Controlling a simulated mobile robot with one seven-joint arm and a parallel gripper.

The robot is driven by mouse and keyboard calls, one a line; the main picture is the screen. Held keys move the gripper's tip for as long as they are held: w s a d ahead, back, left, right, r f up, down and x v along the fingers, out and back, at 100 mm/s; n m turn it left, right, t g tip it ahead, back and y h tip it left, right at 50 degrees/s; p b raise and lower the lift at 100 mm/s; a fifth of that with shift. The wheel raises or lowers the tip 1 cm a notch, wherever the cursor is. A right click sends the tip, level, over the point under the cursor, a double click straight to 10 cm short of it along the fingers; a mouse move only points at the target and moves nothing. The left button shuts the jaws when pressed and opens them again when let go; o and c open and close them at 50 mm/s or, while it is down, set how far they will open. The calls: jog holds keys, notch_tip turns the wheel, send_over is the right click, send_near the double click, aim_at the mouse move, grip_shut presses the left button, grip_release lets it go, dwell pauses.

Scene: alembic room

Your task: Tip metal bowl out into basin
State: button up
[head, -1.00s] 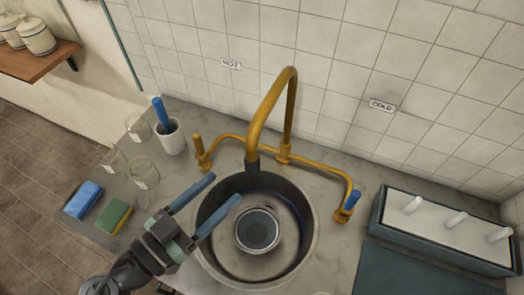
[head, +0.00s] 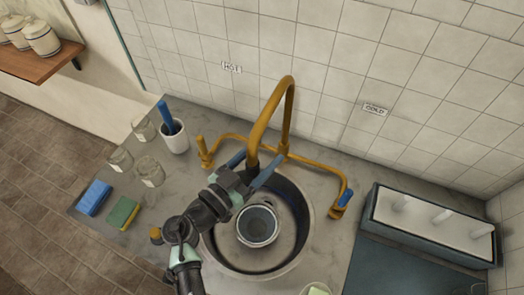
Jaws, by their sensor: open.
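The metal bowl (head: 257,224) sits upright inside the round sink basin (head: 308,226), near its middle. A dark round area shows inside the bowl; I cannot tell what it holds. My gripper (head: 262,162) is open, with two blue fingers apart, over the back left part of the basin, close to the base of the spout. Nothing shows between the fingers. My arm passes over the basin's left rim and hides part of it.
A brass tap (head: 287,110) arches over the basin's back. Glass jars (head: 149,171), a white cup (head: 175,138) with a blue-handled tool, a blue sponge (head: 94,197) and a green sponge (head: 123,213) stand left. A grey rack (head: 430,225) stands right.

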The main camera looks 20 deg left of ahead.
grip_shut()
dwell(0.3)
dwell(1.1)
